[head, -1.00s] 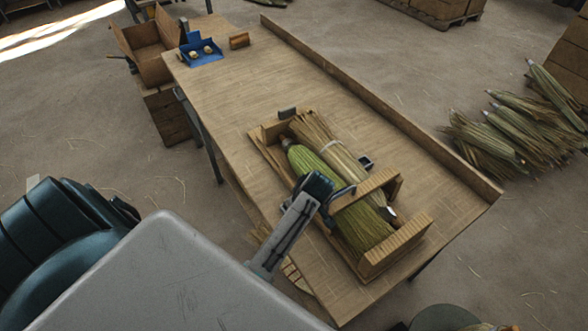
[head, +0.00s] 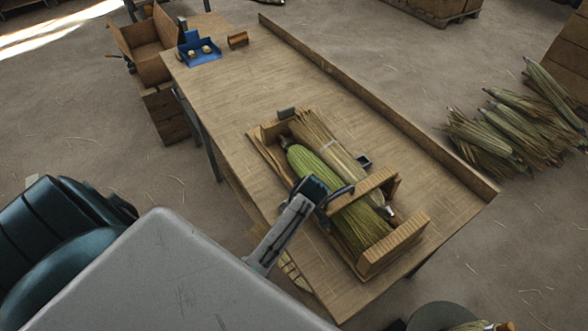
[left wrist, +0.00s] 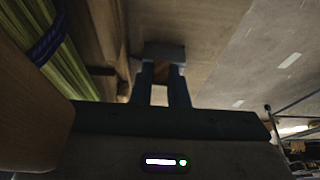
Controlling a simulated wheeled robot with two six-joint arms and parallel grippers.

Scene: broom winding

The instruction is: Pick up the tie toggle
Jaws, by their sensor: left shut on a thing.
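My left gripper (head: 320,200) is at the near side of the green broom bundle (head: 325,172), which lies in a wooden cradle. In the left wrist view its two fingers (left wrist: 164,78) are a little apart, with a grey block, seemingly the tie toggle (left wrist: 163,51), between their tips. A blue cord (left wrist: 48,40) runs around the green bundle there. In the head view the arm hides the toggle, and a dark loop (head: 343,190) shows beside the gripper over the bundle. My right gripper is not in view.
The wooden cradle (head: 398,246) stands at the near end of the workbench (head: 265,75). A tan straw bundle (head: 325,138) lies beside the green one. A blue tray (head: 201,54) stands at the far end. The middle of the bench is clear. A raised rail (head: 385,112) edges the right side.

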